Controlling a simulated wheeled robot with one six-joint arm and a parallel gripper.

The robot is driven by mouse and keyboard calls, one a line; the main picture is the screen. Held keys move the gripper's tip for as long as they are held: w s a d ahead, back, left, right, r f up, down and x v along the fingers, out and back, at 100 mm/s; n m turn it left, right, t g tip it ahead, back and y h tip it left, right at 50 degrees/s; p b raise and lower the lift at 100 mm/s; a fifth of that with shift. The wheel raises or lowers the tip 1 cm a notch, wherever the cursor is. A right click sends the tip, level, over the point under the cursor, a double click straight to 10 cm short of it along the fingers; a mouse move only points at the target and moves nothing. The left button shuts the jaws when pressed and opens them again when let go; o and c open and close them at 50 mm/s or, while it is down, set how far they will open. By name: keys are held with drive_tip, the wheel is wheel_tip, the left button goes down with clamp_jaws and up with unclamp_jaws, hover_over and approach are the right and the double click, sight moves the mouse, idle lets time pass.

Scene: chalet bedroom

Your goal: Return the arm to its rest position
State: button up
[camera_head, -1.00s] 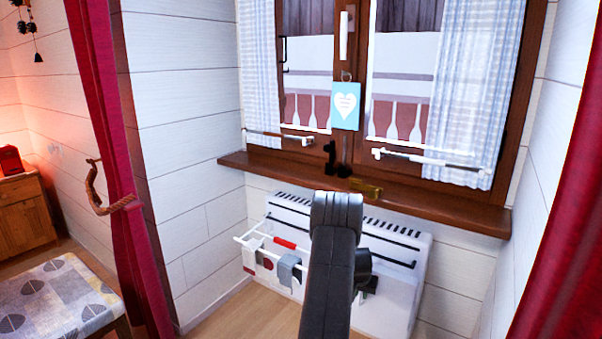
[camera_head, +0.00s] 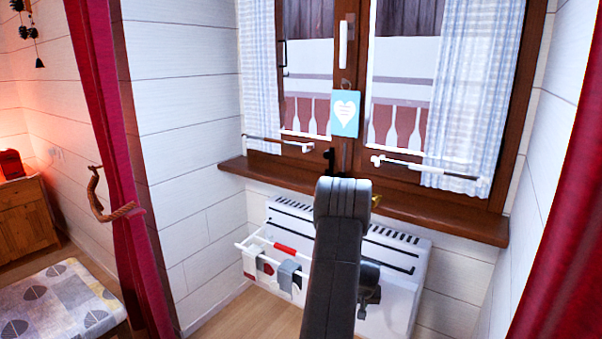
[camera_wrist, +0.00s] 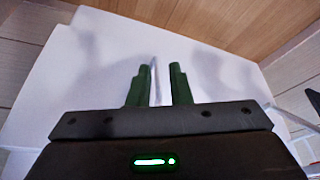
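My arm (camera_head: 337,240) rises from the bottom middle of the head view, its dark upper joint in front of the window sill. Part of my wrist (camera_head: 369,285) shows to its right, in front of the white heater; my fingers are hidden there. In the wrist view my gripper (camera_wrist: 160,82) has two dark green fingers with a clear gap between them. It is open, and nothing is seen held. A thin pale line shows in the gap, apparently behind the fingers. A white surface fills most of the view beyond them.
The white heater (camera_head: 402,300) stands below the wooden sill (camera_head: 440,212). A small rack with hanging cloths (camera_head: 288,275) is at its left front. A red curtain (camera_head: 565,220) edges the right side. A patterned padded seat (camera_head: 62,300) is at lower left. Wooden floor (camera_head: 228,318) shows between.

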drive_tip(key=p+v, duration=0.2)
drive_tip(key=v, duration=0.7)
drive_tip(key=s+d+f+m+t+h+b, duration=0.2)
drive_tip(key=d+f+m+t+h+b, duration=0.1)
drive_tip(key=d+f+m, duration=0.5)
drive_tip(key=shift+s+d+f+m+t+b, duration=0.25)
drive_tip(key=shift+d+m+t+b, duration=0.4)
drive_tip(key=shift+m, duration=0.55)
drive_tip(key=shift+s+a+r, duration=0.1)
drive_tip(key=shift+a, duration=0.15)
